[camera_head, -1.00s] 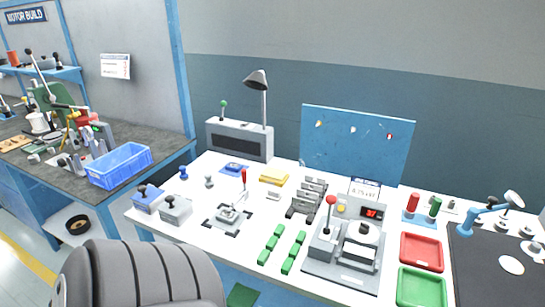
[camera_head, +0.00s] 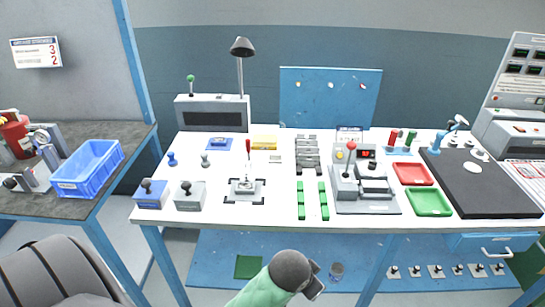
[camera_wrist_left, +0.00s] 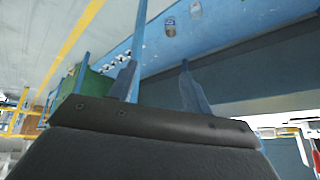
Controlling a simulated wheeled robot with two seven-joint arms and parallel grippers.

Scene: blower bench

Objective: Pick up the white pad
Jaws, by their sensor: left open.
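A flat white oval pad (camera_head: 472,167) lies on the black mat (camera_head: 492,200) at the right end of the white bench in the head view. I take it for the white pad; a small pale piece (camera_head: 275,159) also lies near the yellow tray. My left gripper (camera_head: 314,281) is low in front of the bench's front edge, far left of and below the oval pad. In the left wrist view its two fingers (camera_wrist_left: 158,78) are apart with nothing between them. The pad does not show in that view. My right gripper is not in view.
The bench (camera_head: 270,215) holds green blocks (camera_head: 301,200), a tester with a red-knobbed lever (camera_head: 350,165), a red tray (camera_head: 412,174) and a green tray (camera_head: 429,202). A blue crate (camera_head: 88,168) stands on the left table.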

